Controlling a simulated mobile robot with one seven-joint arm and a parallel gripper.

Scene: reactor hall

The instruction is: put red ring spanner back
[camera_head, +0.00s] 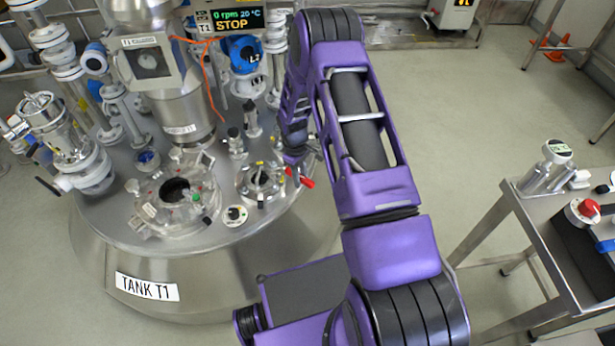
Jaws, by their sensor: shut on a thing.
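A small part of the red ring spanner (306,181) shows just below my gripper (298,168), over the right edge of the tank lid. My gripper is shut on the spanner. The fingers are small and partly hidden by my purple arm, and so is the rest of the spanner. I cannot tell whether the spanner touches the clamped flange fitting (260,182) just left of it.
The steel tank (230,258), labelled TANK T1, carries several valves and fittings, an open round port (176,192) and a STOP display (236,22). A steel table (528,215) at right holds a red-topped device (583,211). Floor between is clear.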

